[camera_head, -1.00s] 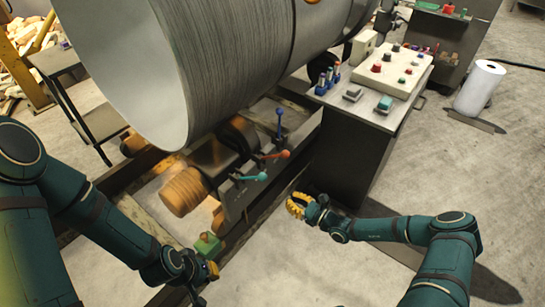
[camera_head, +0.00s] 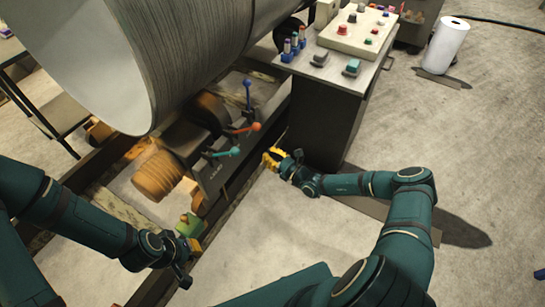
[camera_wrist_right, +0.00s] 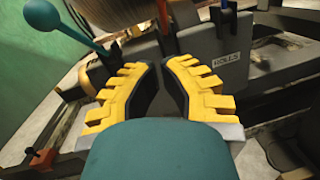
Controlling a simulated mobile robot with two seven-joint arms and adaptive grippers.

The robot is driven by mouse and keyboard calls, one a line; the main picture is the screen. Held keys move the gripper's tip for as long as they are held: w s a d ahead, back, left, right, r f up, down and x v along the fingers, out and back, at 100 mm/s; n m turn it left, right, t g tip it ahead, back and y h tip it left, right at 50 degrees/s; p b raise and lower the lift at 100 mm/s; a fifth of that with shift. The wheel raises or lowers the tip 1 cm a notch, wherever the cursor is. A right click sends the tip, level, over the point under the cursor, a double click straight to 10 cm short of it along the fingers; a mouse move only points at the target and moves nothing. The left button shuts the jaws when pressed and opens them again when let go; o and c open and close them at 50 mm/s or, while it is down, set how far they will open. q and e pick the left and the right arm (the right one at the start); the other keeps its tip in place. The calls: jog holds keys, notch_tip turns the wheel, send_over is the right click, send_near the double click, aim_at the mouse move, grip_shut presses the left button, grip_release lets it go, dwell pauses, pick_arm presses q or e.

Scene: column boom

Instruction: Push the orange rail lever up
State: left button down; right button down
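The orange rail lever (camera_head: 246,129) has a red-orange ball knob and leans out to the right from the machine rail under the big drum. Beside it are a blue lever (camera_head: 248,92), pointing up, and a teal lever (camera_head: 226,153). My right gripper (camera_head: 270,158) is right of the orange and teal knobs, apart from them. In the right wrist view its yellow fingers (camera_wrist_right: 164,72) have a narrow gap with nothing between them.
A control cabinet (camera_head: 325,118) with buttons stands just behind and right of my right gripper. The large drum (camera_head: 195,50) overhangs the levers. Open floor lies to the right, with a white roll (camera_head: 446,45) at the back.

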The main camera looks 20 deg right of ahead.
aim_at(244, 130)
pick_arm(q)
jog(key=shift+w+f+b, duration=0.2)
jog(key=shift+f+b, duration=0.6)
jog(key=shift+f, duration=0.15)
pick_arm(e)
jog(key=w+a+r, duration=0.3)
jog(key=w+a, duration=0.1)
jog(key=w, duration=0.3)
jog(key=shift+w+r, duration=0.25)
pick_arm(q)
jog(key=shift+r, duration=0.15)
pick_arm(e)
jog(key=shift+d, duration=0.15)
pick_arm(q)
jog(key=shift+s+a+r+p, duration=0.1)
jog(key=shift+a+r+p, duration=0.7)
jog(key=shift+a+p, duration=0.1)
pick_arm(e)
jog(key=shift+w+r, duration=0.15)
jog(key=shift+r, duration=0.25)
